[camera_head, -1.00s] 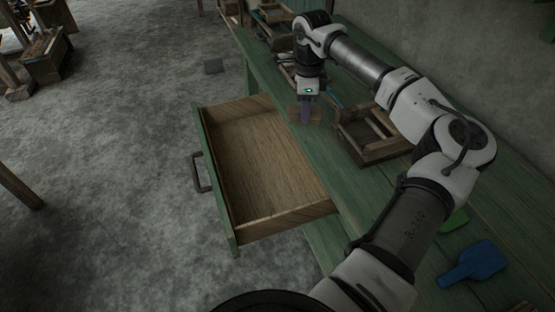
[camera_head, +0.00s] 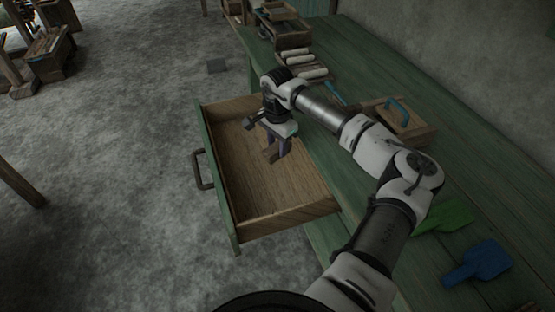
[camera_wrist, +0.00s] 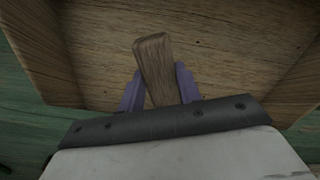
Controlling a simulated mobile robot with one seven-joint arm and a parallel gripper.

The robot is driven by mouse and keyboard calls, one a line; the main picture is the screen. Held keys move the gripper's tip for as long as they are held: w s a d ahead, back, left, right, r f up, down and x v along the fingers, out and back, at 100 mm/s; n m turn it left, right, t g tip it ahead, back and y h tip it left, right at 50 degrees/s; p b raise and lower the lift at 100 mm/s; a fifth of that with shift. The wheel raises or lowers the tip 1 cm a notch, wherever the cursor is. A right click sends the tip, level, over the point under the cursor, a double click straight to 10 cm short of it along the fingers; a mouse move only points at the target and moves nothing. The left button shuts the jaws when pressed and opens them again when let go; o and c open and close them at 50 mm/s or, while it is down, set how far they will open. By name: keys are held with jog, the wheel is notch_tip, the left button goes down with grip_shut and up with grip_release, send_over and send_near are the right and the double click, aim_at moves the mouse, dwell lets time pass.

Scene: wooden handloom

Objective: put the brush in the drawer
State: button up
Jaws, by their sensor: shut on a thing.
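The brush (camera_head: 269,154) shows as a small brown wooden piece, partly hidden by my fingers in the head view. Its wooden end (camera_wrist: 154,62) stands out between the two purple fingers in the wrist view. My gripper (camera_head: 278,147) is shut on it and holds it over the open drawer. The drawer (camera_head: 285,216) has a green front, a dark handle and a bare wooden inside. It is pulled out from the green bench. I cannot tell whether the brush touches the drawer floor.
The green bench (camera_head: 350,195) lies to the right. On it are a wooden box with a blue handle (camera_head: 398,110), several white rolls (camera_head: 300,64), a green flat tool (camera_head: 446,215) and a blue flat tool (camera_head: 480,262). The drawer's near part is clear.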

aim_at(277, 146)
jog(key=shift+f+p, duration=0.45)
jog(key=shift+f, duration=3.4)
jog(key=shift+f, duration=0.1)
jog(key=o, duration=1)
jog(key=shift+c, duration=0.2)
notch_tip(277, 146, up, 12)
jog(key=shift+r+b, duration=0.15)
jog(key=shift+b, duration=1)
